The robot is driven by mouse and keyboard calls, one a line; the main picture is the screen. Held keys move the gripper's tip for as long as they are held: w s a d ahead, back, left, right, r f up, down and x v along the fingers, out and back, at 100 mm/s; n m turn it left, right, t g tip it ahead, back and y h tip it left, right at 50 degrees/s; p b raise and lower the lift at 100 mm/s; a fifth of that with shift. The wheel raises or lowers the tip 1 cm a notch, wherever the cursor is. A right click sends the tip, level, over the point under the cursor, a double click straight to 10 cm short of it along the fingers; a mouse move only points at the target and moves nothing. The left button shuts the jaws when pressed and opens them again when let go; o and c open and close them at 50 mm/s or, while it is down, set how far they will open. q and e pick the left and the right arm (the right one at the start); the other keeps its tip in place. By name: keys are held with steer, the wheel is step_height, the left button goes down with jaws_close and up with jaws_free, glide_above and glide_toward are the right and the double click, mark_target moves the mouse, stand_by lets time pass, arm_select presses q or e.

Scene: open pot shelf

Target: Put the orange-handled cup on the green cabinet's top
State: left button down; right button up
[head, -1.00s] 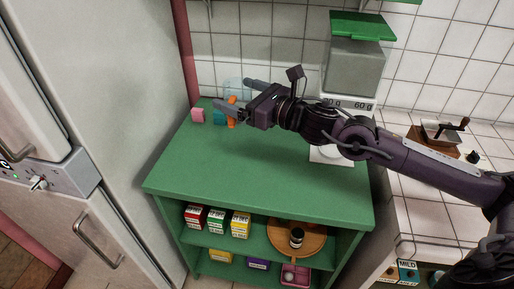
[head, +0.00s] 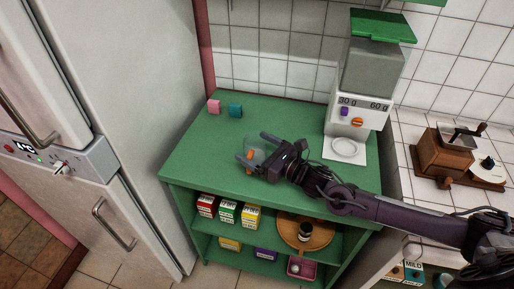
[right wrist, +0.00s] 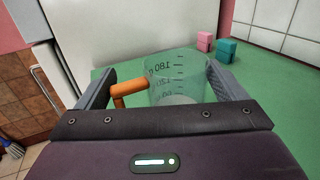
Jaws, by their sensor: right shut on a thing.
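The orange-handled cup is a clear measuring cup (head: 252,155) over the front part of the green cabinet's top (head: 215,150). My right gripper (head: 258,148) is shut on it. In the right wrist view the cup (right wrist: 178,85) is between the two fingers, with its orange handle (right wrist: 130,88) toward the left finger. The cup looks upright, with marks on its wall. Whether its base touches the top or hangs just above it, I cannot tell. My left gripper is not in view.
A pink block (head: 214,107) and a teal block (head: 236,111) stand at the back left of the top. A dispenser with a green lid (head: 370,75) stands at the back right. A fridge (head: 130,130) rises at left. The top's middle is clear.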

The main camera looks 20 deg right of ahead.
steer(key=shift+f, duration=0.2)
steer(key=shift+f, duration=0.15)
steer(key=o, duration=0.7)
steer(key=shift+r, duration=0.3)
steer(key=b+v, duration=0.1)
steer(key=v, duration=1.1)
steer(key=shift+f+b, duration=0.1)
steer(key=shift+b, duration=0.25)
